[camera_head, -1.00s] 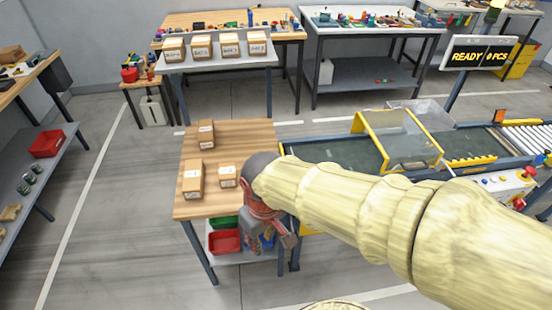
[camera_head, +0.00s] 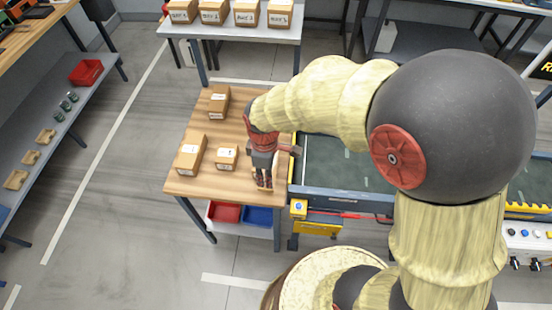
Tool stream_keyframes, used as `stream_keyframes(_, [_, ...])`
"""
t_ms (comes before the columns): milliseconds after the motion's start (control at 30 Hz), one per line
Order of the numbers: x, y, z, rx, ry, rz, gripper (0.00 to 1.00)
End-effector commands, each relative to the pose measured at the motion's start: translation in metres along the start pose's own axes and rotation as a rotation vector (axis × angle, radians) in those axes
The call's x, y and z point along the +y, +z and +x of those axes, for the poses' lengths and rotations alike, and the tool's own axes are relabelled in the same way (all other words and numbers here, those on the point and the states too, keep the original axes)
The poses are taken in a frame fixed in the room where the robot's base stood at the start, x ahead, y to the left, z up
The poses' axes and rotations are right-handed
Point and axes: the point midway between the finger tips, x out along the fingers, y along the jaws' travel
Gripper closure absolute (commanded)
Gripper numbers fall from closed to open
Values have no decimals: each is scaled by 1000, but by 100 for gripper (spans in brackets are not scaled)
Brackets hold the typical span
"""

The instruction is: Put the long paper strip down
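I cannot make out a long paper strip in the head view. My gripper (camera_head: 263,184) points down over the right edge of the wooden table (camera_head: 205,185), close to the conveyor's near end. It is small and partly dark, so I cannot see whether its fingers are open or hold anything. Three cardboard boxes with white labels are on the table: one at the back (camera_head: 219,101), one at the left (camera_head: 191,154) and a small one (camera_head: 227,157) left of my gripper.
The conveyor (camera_head: 340,165) stands right of the table, partly behind my arm. A red bin (camera_head: 224,212) and a blue bin (camera_head: 258,216) sit on the shelf below. A grey bench (camera_head: 240,33) with several boxes stands behind. The floor at left is open.

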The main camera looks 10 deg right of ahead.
Motion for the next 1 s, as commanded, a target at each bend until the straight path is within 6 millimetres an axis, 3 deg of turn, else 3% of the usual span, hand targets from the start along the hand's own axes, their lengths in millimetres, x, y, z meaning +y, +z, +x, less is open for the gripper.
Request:
stream_keyframes(233, [1, -1, 5, 3, 4, -74, 76])
stream_keyframes(567, [1, -2, 34, 2, 3, -75, 76])
stream_keyframes(833, [1, -5, 72, 2, 2, -74, 76])
stream_keyframes(1000, [2, -6, 79, 3, 4, -74, 76])
